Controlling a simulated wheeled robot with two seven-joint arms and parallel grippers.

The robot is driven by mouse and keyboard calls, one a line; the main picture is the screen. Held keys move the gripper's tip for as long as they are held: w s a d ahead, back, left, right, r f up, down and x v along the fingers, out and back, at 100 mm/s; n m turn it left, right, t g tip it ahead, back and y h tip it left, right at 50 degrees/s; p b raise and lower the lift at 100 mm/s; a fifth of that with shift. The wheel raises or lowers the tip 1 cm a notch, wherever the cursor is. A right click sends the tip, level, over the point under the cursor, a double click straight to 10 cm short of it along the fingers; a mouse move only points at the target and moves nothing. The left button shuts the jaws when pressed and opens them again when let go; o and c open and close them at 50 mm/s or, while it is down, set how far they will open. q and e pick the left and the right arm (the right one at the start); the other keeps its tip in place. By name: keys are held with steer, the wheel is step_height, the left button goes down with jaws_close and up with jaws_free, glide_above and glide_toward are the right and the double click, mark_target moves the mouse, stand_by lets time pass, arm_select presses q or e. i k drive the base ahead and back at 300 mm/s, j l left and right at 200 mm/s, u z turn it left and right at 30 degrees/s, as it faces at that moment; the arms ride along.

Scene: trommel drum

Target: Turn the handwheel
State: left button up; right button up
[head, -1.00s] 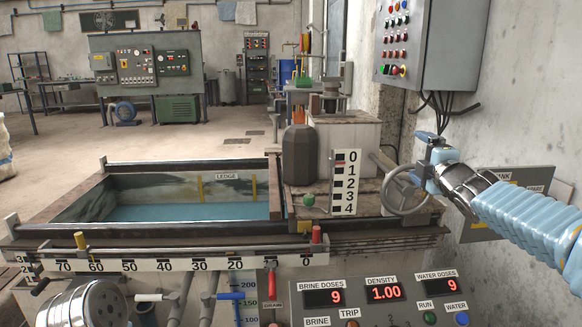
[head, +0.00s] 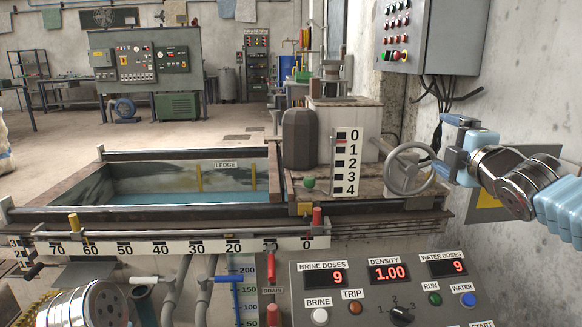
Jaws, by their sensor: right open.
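The grey handwheel (head: 408,168) stands upright at the right end of the tank bench, with its rim and spokes in plain view. My right gripper (head: 447,142) is at the wheel's right side. Its blue fingers are spread, one above the other, near the upper right part of the rim. Nothing shows between the fingers, and I cannot tell whether a finger touches the rim. My left gripper is not in view.
A grey switch box (head: 428,35) with hanging cables is on the wall above my right gripper. The tank of blue water (head: 165,197) lies left of the wheel. A number scale (head: 346,163) stands beside the wheel. A control panel (head: 390,295) is below.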

mark_target(410, 169)
steer(key=k+l, duration=0.1)
steer(key=k, duration=0.9)
